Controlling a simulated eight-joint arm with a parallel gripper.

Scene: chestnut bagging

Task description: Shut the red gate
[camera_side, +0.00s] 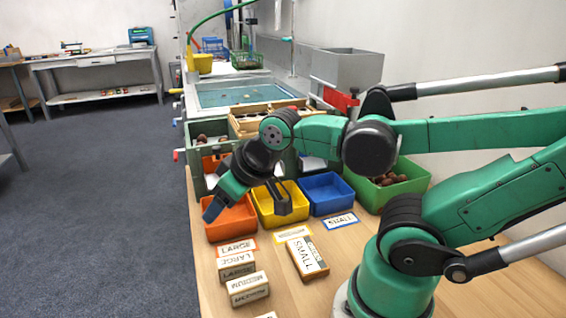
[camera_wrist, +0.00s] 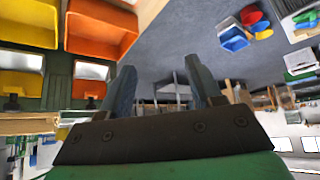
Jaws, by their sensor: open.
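A red part (camera_side: 340,100), which looks like the red gate, sits at the foot of the grey hopper (camera_side: 348,70) in the side view. My arm passes just in front of and below it, and I cannot tell how far it stands open. My gripper (camera_side: 213,208) points down over the orange bin (camera_side: 232,228), well to the left of the red part and apart from it. In the wrist view my gripper (camera_wrist: 160,68) shows two spread fingers with nothing between them. The red part is not visible there.
A yellow bin (camera_side: 290,214), a blue bin (camera_side: 326,193) and a green bin (camera_side: 412,181) with chestnuts line the bench. Small boxes, including a SMALL box (camera_side: 307,258) and a MEDIUM box (camera_side: 248,289), stand in front. A wooden tray (camera_side: 250,122) lies behind my wrist.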

